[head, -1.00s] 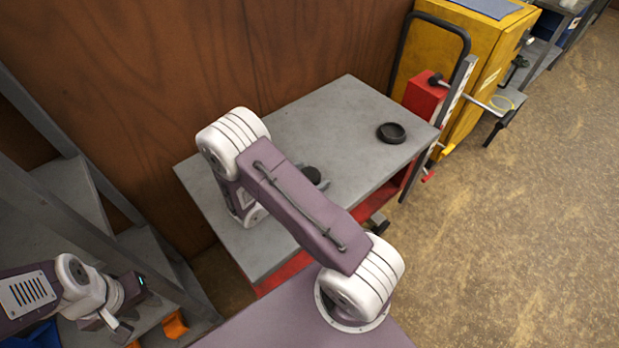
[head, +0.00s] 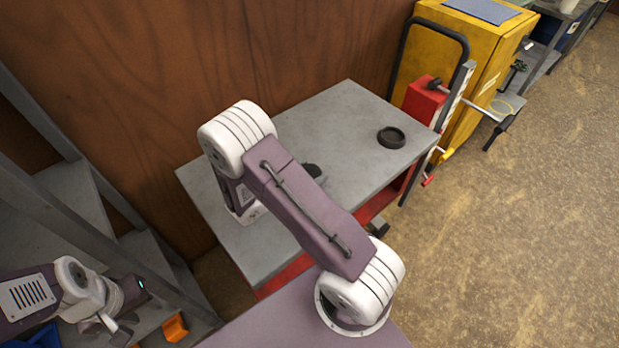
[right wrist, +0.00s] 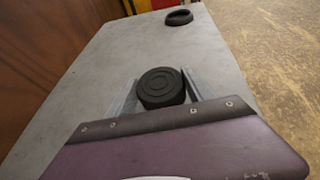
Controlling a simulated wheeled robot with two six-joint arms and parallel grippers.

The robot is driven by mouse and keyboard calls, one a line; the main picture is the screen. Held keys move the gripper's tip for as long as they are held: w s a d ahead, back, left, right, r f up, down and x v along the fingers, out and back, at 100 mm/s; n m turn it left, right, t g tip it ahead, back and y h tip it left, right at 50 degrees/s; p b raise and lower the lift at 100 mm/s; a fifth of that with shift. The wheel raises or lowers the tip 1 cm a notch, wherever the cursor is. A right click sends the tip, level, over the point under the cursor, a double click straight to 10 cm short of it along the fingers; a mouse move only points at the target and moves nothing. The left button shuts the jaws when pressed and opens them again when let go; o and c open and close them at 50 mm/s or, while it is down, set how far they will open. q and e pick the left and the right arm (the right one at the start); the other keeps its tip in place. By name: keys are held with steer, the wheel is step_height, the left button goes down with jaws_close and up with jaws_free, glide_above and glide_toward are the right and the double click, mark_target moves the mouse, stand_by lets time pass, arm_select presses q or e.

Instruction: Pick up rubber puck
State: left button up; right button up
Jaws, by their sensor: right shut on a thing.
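A black round rubber puck (right wrist: 161,88) with ringed grooves on its face sits between the two grey fingers of my right gripper (right wrist: 160,94), which is shut on it. In the head view only a dark part of the puck (head: 312,170) shows past my right arm, which hides most of the right gripper. I cannot tell whether the puck touches the grey tabletop (head: 350,110). My left gripper (head: 119,331) is at the lower left, away from the table, beside grey shelving; its finger opening is unclear.
A black round dish-like ring (head: 391,137) lies on the tabletop near its right corner; it also shows in the right wrist view (right wrist: 179,17). A brown wooden wall (head: 180,90) stands behind. A red jack-like device (head: 423,100) and a yellow cabinet (head: 475,55) stand to the right.

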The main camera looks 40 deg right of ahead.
steer(key=s+d+r+p, duration=0.3)
steer(key=s+d+r, duration=0.4)
steer(key=d, duration=0.2)
steer(key=shift+s+r, duration=0.2)
steer(key=shift+r, duration=0.1)
